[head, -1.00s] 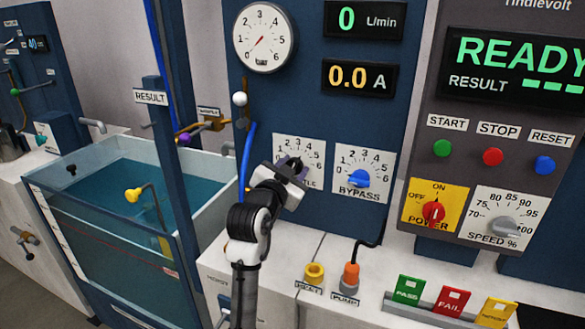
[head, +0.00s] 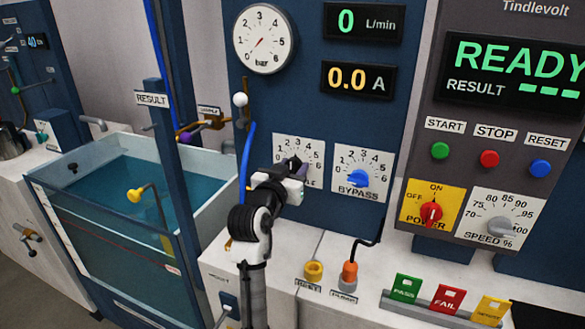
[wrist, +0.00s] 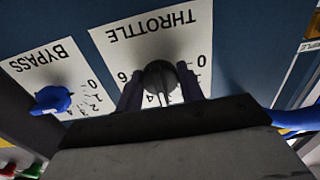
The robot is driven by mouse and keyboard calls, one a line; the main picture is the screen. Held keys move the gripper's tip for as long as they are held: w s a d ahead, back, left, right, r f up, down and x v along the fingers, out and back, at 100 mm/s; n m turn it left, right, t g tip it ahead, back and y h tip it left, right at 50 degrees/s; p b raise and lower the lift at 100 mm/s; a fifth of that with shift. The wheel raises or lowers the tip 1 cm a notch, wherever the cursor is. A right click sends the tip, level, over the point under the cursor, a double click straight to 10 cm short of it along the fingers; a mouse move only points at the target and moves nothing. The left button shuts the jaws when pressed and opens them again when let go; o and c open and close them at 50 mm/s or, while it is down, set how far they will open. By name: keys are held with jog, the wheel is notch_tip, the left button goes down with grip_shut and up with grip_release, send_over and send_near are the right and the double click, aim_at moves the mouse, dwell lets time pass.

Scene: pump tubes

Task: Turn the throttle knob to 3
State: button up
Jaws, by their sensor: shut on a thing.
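The throttle plate (head: 291,146) is a white dial on the blue panel, partly covered by my gripper (head: 293,165) in the head view. In the wrist view the THROTTLE plate (wrist: 113,42) appears upside down, with 0 at upper right and 6 at left. The dark round throttle knob (wrist: 160,77) sits between the fingers of my gripper (wrist: 160,92), which is shut on it. A pale line shows on the knob's lower part in that view. The numerals around 3 are hidden behind my gripper, so the exact setting cannot be read.
The bypass plate with its blue knob (head: 358,178) is close on the right. A blue hose (head: 247,160) hangs close on the left. A yellow port (head: 313,271) and an orange-topped plug (head: 350,272) stand on the white bench below.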

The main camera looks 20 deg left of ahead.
jog(key=shift+f, duration=0.1)
jog(key=o, duration=1)
jog(key=s+b, duration=0.3)
jog(key=s, duration=1.1)
jog(key=shift+a, duration=0.25)
